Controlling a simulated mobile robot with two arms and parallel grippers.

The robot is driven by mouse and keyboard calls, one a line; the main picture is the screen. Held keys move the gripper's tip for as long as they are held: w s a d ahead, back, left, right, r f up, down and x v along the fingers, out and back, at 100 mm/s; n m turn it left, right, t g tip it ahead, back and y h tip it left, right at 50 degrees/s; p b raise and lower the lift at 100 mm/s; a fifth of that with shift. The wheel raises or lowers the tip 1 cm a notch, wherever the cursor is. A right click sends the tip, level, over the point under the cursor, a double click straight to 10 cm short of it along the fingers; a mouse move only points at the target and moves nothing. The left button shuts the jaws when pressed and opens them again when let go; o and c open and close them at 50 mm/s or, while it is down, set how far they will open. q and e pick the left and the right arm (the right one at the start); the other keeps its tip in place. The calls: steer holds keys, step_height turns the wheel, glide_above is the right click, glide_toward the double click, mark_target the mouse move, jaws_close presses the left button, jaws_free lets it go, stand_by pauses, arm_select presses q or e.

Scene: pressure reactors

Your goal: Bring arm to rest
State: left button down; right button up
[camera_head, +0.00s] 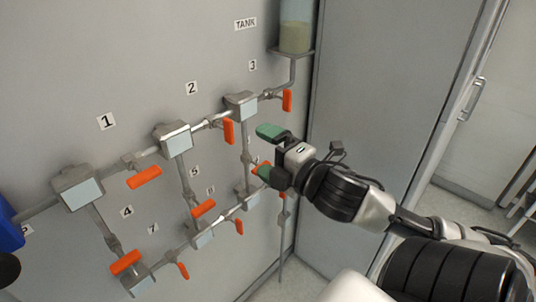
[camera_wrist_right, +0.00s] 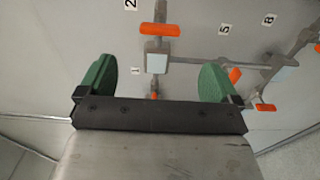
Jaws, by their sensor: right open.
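My right gripper (camera_head: 268,152) has green fingertips that are spread apart with nothing between them. It is in front of the pipe panel, near the pipes below label 3, and hides part of them. In the right wrist view the two green fingers (camera_wrist_right: 157,82) stand wide apart, with a pipe junction block (camera_wrist_right: 163,58) and orange handles seen beyond them. My right arm (camera_head: 345,195) reaches in from the lower right of the head view. My left gripper does not show in either view.
The grey wall panel (camera_head: 60,120) carries pipes with several orange valve handles (camera_head: 145,177) and numbered labels. A tank (camera_head: 295,35) with pale contents is at the top. A grey cabinet door (camera_head: 385,90) stands to the right. A blue object (camera_head: 10,228) is at the left edge.

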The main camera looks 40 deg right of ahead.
stand_by(0.6)
